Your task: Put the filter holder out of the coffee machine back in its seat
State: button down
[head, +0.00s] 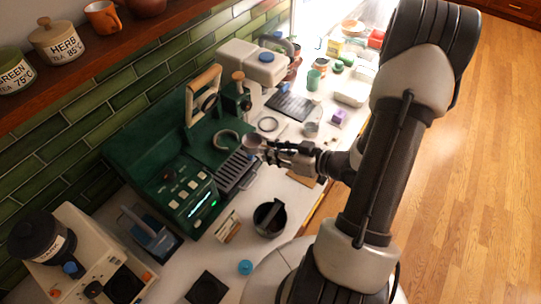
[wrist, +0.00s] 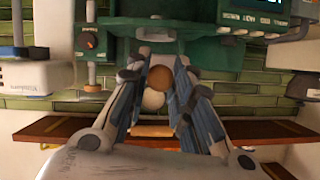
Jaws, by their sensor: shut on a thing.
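The green coffee machine (head: 150,160) stands against the tiled wall in the head view, with a wooden-handled lever and a slotted drip tray (head: 237,171). A metal ring (head: 226,141), which looks like the seat, shows above the tray. My gripper (head: 272,150) is shut on the filter holder (head: 253,141), whose round metal end points toward the machine, just right of the ring and apart from it. In the wrist view my gripper (wrist: 162,80) has its fingers either side of a brown round part, probably the filter holder's handle (wrist: 160,78); the rest of it is hidden.
A dark pitcher (head: 269,217) and a blue cap (head: 245,267) stand on the counter in front. A white grinder (head: 252,63) stands behind the machine. A dark scale (head: 290,105) and several small items fill the far counter. A shelf (head: 90,50) with jars runs above.

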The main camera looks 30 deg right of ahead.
aim_at(257, 148)
jog(key=shift+w+f, duration=0.15)
jog(key=shift+w, duration=0.1)
jog(key=b+x, duration=0.2)
jog(key=x, duration=0.3)
jog(key=shift+w+a, duration=0.1)
jog(key=shift+w, duration=0.1)
jog(key=b+x, duration=0.2)
jog(key=x, duration=0.4)
jog(key=shift+w, duration=0.25)
jog(key=shift+f+b, duration=0.45)
jog(key=shift+b, duration=0.25)
dwell(1.1)
jog(key=c, duration=1.3)
grip_release()
jog(key=shift+s, duration=0.1)
